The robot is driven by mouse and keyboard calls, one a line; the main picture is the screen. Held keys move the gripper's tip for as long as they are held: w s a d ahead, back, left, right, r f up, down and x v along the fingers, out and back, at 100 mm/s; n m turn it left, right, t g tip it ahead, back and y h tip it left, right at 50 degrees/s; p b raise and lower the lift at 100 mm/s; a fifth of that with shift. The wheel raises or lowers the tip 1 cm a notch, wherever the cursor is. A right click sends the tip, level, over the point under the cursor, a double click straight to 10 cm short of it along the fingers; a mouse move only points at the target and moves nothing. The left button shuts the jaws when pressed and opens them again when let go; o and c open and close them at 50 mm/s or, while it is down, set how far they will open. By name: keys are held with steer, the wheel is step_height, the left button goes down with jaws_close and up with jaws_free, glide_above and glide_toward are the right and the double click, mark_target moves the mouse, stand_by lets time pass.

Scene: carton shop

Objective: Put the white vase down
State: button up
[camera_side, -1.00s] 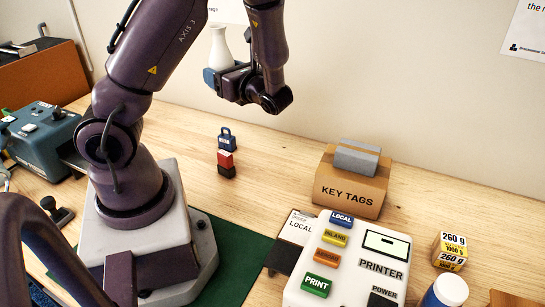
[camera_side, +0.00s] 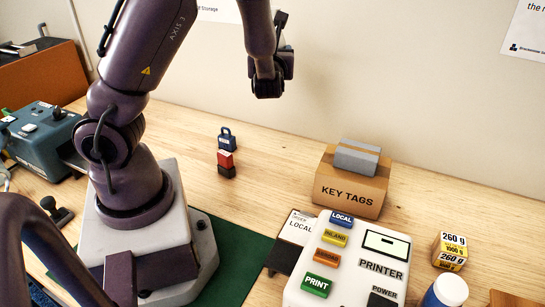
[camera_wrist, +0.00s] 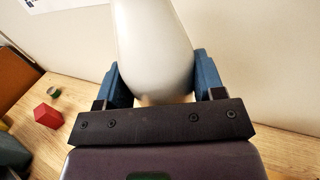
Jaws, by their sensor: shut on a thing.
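The white vase (camera_wrist: 152,45) fills the top middle of the wrist view, its smooth rounded body between the two blue fingers. My gripper (camera_wrist: 163,78) is shut on it, one finger at each side. The vase appears raised off the table, and its far end runs out of the picture.
In the side view, the KEY TAGS box (camera_side: 350,190) carries a grey box (camera_side: 357,158). A red block (camera_side: 225,159) and blue padlock-shaped piece (camera_side: 226,137) stand left of it. The printer (camera_side: 350,262) is in front. Wood between the blocks and KEY TAGS box is clear.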

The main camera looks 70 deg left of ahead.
step_height(320, 180, down, 25)
steer(key=shift+f, duration=0.2)
stand_by(0.4)
steer(key=o, duration=1)
steer(key=shift+f, duration=0.15)
steer(key=shift+o, duration=0.2)
